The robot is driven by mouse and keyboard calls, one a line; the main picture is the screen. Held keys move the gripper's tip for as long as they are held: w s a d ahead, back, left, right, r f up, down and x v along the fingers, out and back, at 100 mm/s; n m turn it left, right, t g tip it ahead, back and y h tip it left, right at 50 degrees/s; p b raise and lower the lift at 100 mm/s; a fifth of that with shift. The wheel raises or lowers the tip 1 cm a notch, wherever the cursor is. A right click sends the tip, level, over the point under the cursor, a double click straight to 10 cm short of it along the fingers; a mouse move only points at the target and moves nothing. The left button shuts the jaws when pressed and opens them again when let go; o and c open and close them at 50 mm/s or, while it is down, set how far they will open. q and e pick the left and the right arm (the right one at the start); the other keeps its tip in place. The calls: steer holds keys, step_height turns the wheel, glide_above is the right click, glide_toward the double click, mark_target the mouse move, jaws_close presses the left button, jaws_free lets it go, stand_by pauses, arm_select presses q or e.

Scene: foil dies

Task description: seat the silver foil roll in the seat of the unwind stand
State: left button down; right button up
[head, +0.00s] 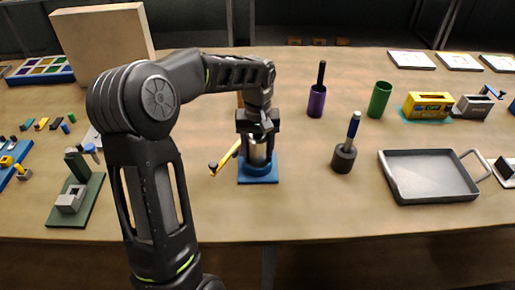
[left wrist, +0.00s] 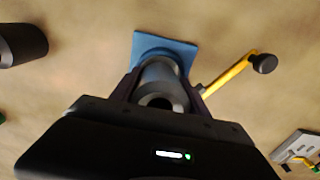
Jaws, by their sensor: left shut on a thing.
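The silver foil roll (head: 259,153) is upright between the fingers of my left gripper (head: 258,138), which is shut on it. In the left wrist view the roll (left wrist: 163,75) shows its hollow upper end, with a finger of my left gripper (left wrist: 162,88) on each side. The unwind stand (head: 258,178) has a blue square base and a yellow arm with a black knob; the stand also shows in the left wrist view (left wrist: 147,42). The roll is over the base, in line with it. Its lower end is hard to make out, so I cannot tell whether it touches the seat. My right gripper is not in view.
A dark holder (head: 344,158) with a blue-handled tool and a grey tray (head: 430,178) stand to the right. A purple cup (head: 316,103) and green cup (head: 380,99) are behind. A green-based fixture (head: 75,196) is at the left. The table front before the stand is clear.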

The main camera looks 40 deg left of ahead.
arm_select(q)
steer(key=c, duration=0.9)
jaws_free()
steer(key=shift+a+f, duration=0.1)
steer(key=shift+f, duration=0.6)
steer(key=shift+o, duration=0.7)
steer(key=shift+w+a, duration=0.1)
steer(key=shift+w, duration=0.1)
steer(key=shift+o, duration=1)
steer(key=shift+r, duration=0.2)
steer(key=shift+r, duration=0.1)
step_height(320, 180, up, 12)
steer(key=shift+o, duration=0.5)
